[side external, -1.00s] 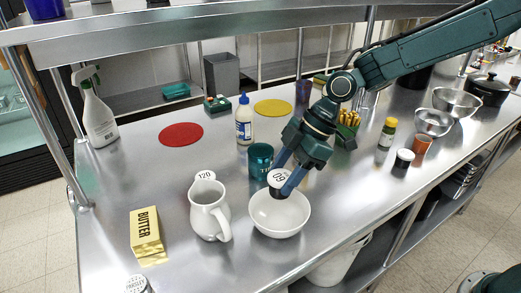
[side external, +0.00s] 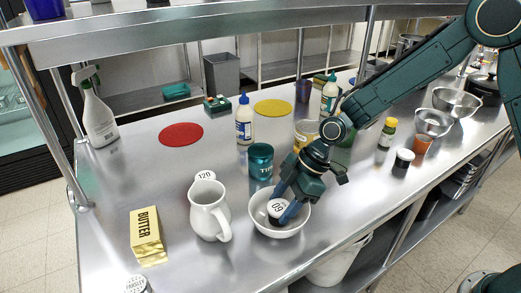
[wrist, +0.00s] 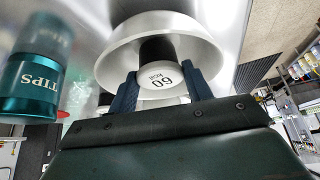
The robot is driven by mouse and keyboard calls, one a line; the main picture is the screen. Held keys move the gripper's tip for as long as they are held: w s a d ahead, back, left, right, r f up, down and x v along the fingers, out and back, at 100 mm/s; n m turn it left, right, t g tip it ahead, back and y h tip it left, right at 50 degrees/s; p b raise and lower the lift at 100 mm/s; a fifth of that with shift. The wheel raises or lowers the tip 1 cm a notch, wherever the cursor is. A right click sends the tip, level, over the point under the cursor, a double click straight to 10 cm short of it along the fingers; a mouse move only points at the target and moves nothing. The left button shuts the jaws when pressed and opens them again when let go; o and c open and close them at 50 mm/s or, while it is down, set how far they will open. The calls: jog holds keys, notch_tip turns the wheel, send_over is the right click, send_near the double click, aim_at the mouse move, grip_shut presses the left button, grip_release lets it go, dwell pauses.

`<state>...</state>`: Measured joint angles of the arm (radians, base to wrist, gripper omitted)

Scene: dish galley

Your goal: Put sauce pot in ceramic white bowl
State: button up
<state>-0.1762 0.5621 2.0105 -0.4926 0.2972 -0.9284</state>
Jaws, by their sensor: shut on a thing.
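The sauce pot is a small dark pot with a white lid marked 60 (side external: 277,208); it also shows in the wrist view (wrist: 161,80). The ceramic white bowl (side external: 279,230) stands near the front of the steel counter, and it shows in the wrist view (wrist: 112,62) behind the pot. My gripper (side external: 282,206) is shut on the sauce pot, with one blue finger on each side. The pot is inside the bowl's rim. Its base is hidden, so I cannot tell whether it touches the bowl's bottom.
A white pitcher (side external: 209,212) stands close left of the bowl. A teal TIPS jar (side external: 261,162) stands behind it. A butter box (side external: 145,232) is at left. A black jar with a white lid (side external: 404,158) stands to the right. The counter's front edge is close to the bowl.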

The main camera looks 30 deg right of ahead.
jog(key=shift+f, duration=0.3)
jog(key=shift+f, duration=0.15)
jog(key=o, duration=1)
jog(key=shift+r, duration=0.2)
jog(key=shift+v, duration=6)
jog(key=shift+r, duration=0.1)
